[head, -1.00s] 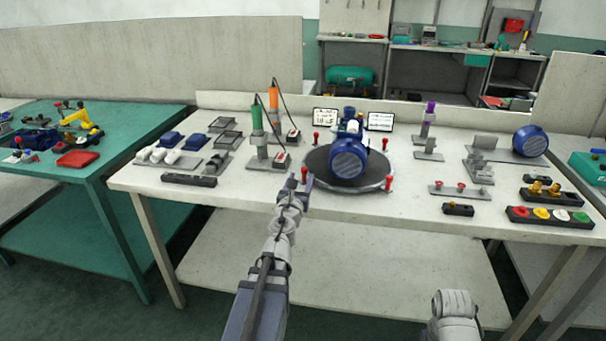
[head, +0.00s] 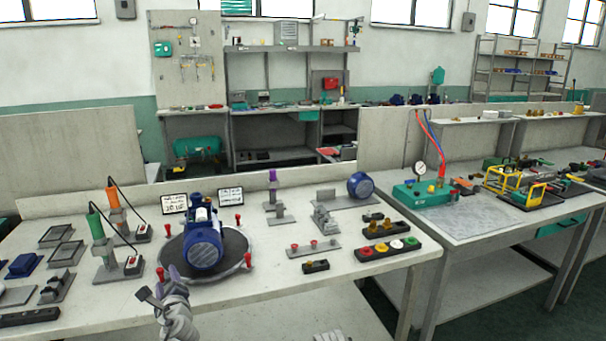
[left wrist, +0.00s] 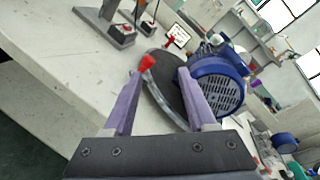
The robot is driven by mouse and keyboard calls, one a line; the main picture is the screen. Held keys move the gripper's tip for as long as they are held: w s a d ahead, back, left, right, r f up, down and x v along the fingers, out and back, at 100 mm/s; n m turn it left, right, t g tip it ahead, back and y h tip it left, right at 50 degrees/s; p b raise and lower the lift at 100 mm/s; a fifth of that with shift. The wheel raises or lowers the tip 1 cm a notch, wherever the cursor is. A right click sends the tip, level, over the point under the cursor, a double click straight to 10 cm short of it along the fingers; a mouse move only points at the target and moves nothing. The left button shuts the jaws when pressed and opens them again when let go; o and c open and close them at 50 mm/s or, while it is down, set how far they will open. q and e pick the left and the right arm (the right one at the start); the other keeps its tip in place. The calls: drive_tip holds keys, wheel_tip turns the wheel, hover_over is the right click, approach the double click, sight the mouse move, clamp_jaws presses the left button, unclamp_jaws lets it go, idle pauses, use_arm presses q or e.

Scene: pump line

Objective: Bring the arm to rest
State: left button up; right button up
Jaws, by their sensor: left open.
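My left gripper (head: 160,284) is open and empty at the front edge of the white bench (head: 110,325), in front of the round dark turntable (head: 238,262). In the left wrist view its two purple fingers (left wrist: 160,88) stand apart, with the turntable's rim and a red-topped peg (left wrist: 147,63) seen between and beyond them. A blue pump motor (head: 203,250) sits on the turntable; it also shows in the left wrist view (left wrist: 216,85). No object is between the fingers.
Green (head: 97,226) and orange (head: 113,197) tools on stands are left of the turntable. A button strip (head: 388,249) and small fixtures stand to the right. A second bench with a green pump unit (head: 420,195) is further right. The bench front between is fairly clear.

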use_arm(q)
drive_tip(key=s+d+n+g+h+p, duration=0.2)
drive_tip(key=s+d+n+g+p, duration=0.2)
drive_tip(key=d, duration=0.6)
drive_tip(key=s+d+n+g+h+p, duration=0.3)
drive_tip(key=s+d+n+g+p, duration=0.2)
drive_tip(key=s+d, duration=0.4)
drive_tip(key=s+d+f+n+g+h+p, duration=0.1)
drive_tip(key=s+d+n+g+p, duration=0.4)
drive_tip(key=d, duration=0.7)
drive_tip(key=s+n+h+p, duration=0.1)
drive_tip(key=s+n, duration=0.1)
drive_tip(key=n, duration=0.1)
drive_tip(key=shift+s+d, duration=0.2)
drive_tip(key=shift+d, duration=0.05)
use_arm(e)
wheel_tip(320, 180, up, 18)
use_arm(q)
drive_tip(key=shift+f, duration=0.1)
use_arm(e)
drive_tip(key=shift+f, duration=0.1)
